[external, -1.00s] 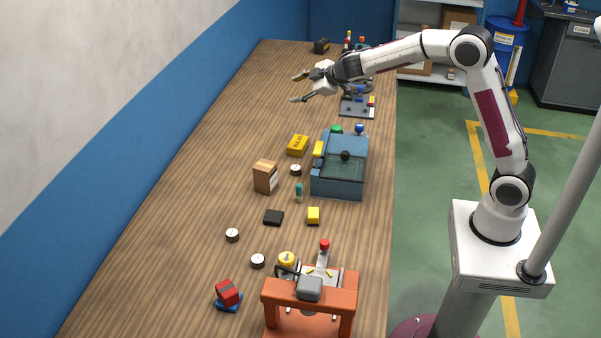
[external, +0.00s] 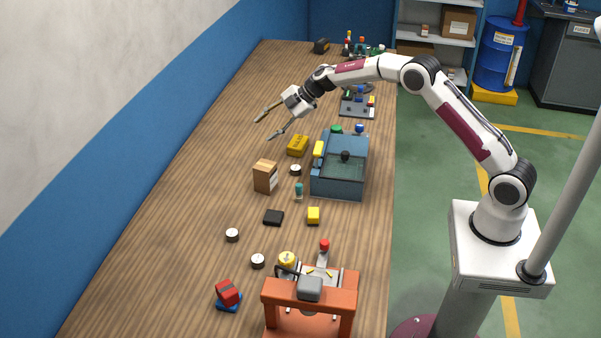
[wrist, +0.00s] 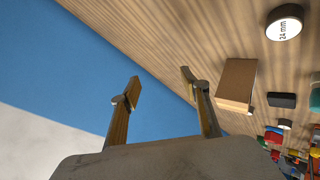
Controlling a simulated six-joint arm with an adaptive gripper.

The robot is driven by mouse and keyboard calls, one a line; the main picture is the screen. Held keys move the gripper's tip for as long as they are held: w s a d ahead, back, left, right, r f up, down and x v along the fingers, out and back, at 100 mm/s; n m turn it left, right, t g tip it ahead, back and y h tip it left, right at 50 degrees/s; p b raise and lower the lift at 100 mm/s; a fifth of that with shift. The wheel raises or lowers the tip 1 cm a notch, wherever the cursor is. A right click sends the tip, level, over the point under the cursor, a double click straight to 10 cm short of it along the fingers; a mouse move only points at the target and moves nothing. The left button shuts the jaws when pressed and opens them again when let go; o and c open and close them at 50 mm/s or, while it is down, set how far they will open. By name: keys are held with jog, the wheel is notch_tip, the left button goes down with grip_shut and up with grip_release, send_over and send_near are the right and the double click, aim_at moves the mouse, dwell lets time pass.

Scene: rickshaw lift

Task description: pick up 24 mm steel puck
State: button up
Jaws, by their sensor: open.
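A short round puck with a dark side and white top (wrist: 285,22) reads "24 mm" in the wrist view, at the upper right. It appears to be the puck (external: 295,169) between the cardboard box and the blue bin in the external view. My gripper (external: 264,129) is open and empty, above the table and up-picture from the puck, apart from it. In the wrist view both fingers of my gripper (wrist: 160,77) are spread, with nothing between them.
Two similar pucks (external: 232,235) (external: 257,261) lie nearer the camera. A cardboard box (external: 265,176), yellow block (external: 297,145) and blue bin (external: 340,180) stand close around the puck. A black case (external: 273,218) lies below. The wall (external: 150,165) borders the table's left side.

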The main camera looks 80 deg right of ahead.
jog(key=s+a+f+n+g, duration=0.1)
jog(key=s+f+g, duration=0.2)
jog(key=g+y, duration=0.1)
jog(key=g, duration=0.3)
send_near(296, 167)
jog(key=f, duration=0.1)
jog(key=shift+w+d+f+m, duration=0.1)
jog(key=shift+w+f+m, duration=0.05)
jog(key=shift+w+m, duration=0.25)
jog(key=shift+x, duration=1.3)
jog(key=shift+s+a+x, duration=0.15)
jog(key=shift+x, duration=1.15)
jog(key=shift+s+a+x, duration=0.15)
jog(key=shift+a+x, duration=0.05)
jog(key=shift+x, duration=1.15)
jog(key=shift+c, duration=0.4)
grip_shut()
